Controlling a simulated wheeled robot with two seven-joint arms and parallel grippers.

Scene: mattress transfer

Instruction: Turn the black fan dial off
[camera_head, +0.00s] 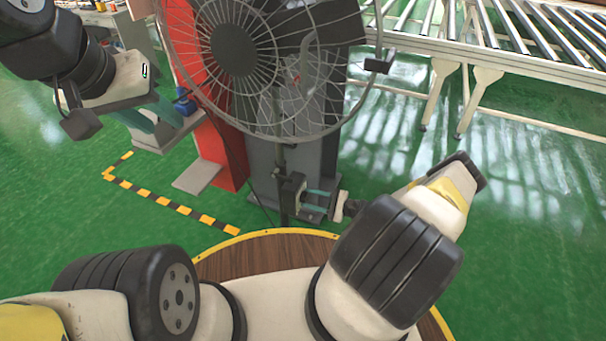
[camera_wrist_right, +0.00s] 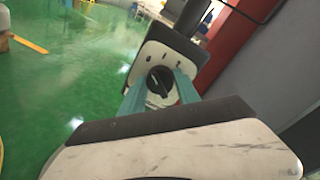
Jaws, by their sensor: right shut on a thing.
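The black fan dial (camera_wrist_right: 159,80) is a round knob on a pale panel with small dark marks above it, in the right wrist view. My right gripper (camera_wrist_right: 161,86) has its teal fingers on either side of the dial and is shut on it. In the head view the right gripper (camera_head: 318,194) reaches the small box (camera_head: 289,190) on the fan's stand; the dial itself is hidden there. The fan (camera_head: 262,60) has a round wire cage above that box. My left gripper (camera_head: 165,118) hangs at the left, away from the dial; its finger opening is unclear.
A red panel (camera_head: 219,150) and a grey cabinet (camera_head: 264,165) stand behind the fan. A roller conveyor (camera_head: 480,55) is at the upper right. Yellow-black tape (camera_head: 165,202) marks the green floor. Open floor (camera_head: 530,230) lies at the right.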

